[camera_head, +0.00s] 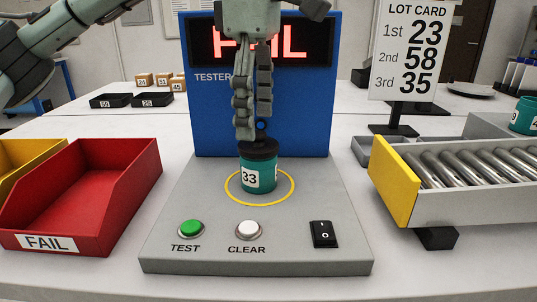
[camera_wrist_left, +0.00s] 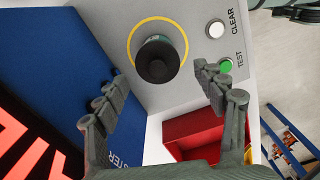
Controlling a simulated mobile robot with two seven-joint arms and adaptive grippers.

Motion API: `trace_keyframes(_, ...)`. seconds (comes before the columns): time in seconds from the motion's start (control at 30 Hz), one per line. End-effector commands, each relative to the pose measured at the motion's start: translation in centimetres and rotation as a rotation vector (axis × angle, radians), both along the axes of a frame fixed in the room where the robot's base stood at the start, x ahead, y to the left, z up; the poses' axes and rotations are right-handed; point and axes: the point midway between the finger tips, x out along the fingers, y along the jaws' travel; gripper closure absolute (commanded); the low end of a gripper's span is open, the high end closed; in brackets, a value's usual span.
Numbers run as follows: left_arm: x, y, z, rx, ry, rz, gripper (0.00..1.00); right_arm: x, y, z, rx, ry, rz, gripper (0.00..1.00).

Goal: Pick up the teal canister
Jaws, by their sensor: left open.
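A teal canister (camera_head: 259,172) with a black lid and a white label reading 33 stands upright inside the yellow ring on the tester's grey base (camera_head: 320,200). My left gripper (camera_head: 252,132) hangs fingers down, directly above or just behind the lid in the head view. In the left wrist view, my left gripper (camera_wrist_left: 165,92) has its fingers spread wide with nothing between them. The canister's black lid (camera_wrist_left: 157,62) shows beyond the fingertips there. A grey-green part at the top right edge of that view may be my right gripper; it is cut off.
The tester's blue panel (camera_head: 290,120) stands close behind, its display reading FAIL, partly covered. A red FAIL bin (camera_head: 110,200) is left; a roller conveyor (camera_head: 470,205) and lot card (camera_head: 410,50) are right. Another teal canister (camera_head: 524,115) stands at the far right.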

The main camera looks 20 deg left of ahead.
Motion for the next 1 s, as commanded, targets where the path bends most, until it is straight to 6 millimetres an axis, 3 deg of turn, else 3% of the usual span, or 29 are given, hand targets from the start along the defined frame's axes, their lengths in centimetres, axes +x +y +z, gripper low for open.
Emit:
trace_keyframes(0.1,0.0,0.0,-1.6,0.000,0.003,0.000,0.30,-0.9,0.0,0.2,0.003,0.016,-0.009,0.70)
trace_keyframes(0.2,0.1,0.0,-2.7,0.000,0.004,0.000,0.30,0.0,0.2,1.4,0.009,-0.002,-0.015,0.70)
trace_keyframes(0.5,0.6,-0.2,-6.8,-0.001,0.004,-0.001,0.30,0.7,0.4,2.5,0.014,-0.013,-0.020,0.70)
trace_keyframes(0.83,0.6,-0.1,-7.5,0.000,0.000,0.001,0.30,0.8,0.4,2.9,0.013,-0.014,-0.020,0.70)
trace_keyframes(1.0,0.6,-0.1,-7.5,0.000,0.001,0.001,0.50,0.8,0.4,2.9,0.013,-0.014,-0.020,0.70)
